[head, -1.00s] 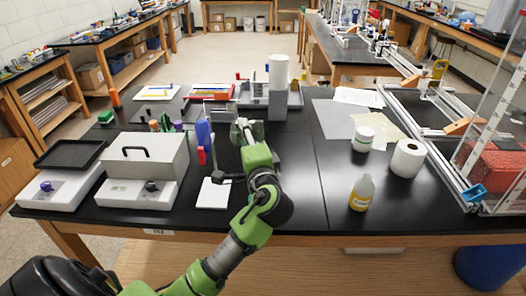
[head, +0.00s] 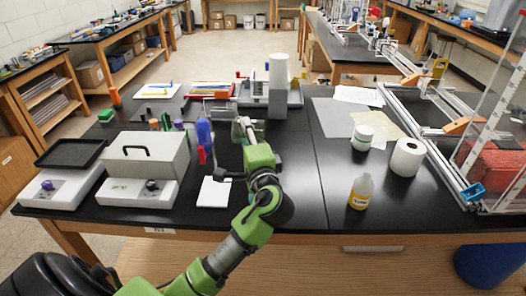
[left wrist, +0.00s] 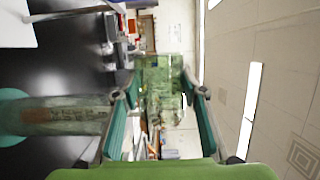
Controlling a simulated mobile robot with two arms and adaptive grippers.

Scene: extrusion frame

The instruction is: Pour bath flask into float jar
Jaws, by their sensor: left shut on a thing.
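My left gripper (head: 247,130) reaches over the middle of the bench in the head view. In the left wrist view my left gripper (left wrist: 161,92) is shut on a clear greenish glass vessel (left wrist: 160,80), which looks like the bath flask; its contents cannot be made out. A clear printed cylinder (left wrist: 65,115) with a teal round base, perhaps the float jar, shows at the left of that view, beside the near finger. I cannot tell whether they touch. In the head view the gripper and arm largely hide both. My right gripper is not in view.
A blue bottle (head: 204,132) and red-handled tool stand just left of the gripper, with a white pad (head: 213,192) in front. A grey box (head: 146,155) is at left. A yellow bottle (head: 361,191), white tub (head: 362,138) and paper roll (head: 407,157) stand right.

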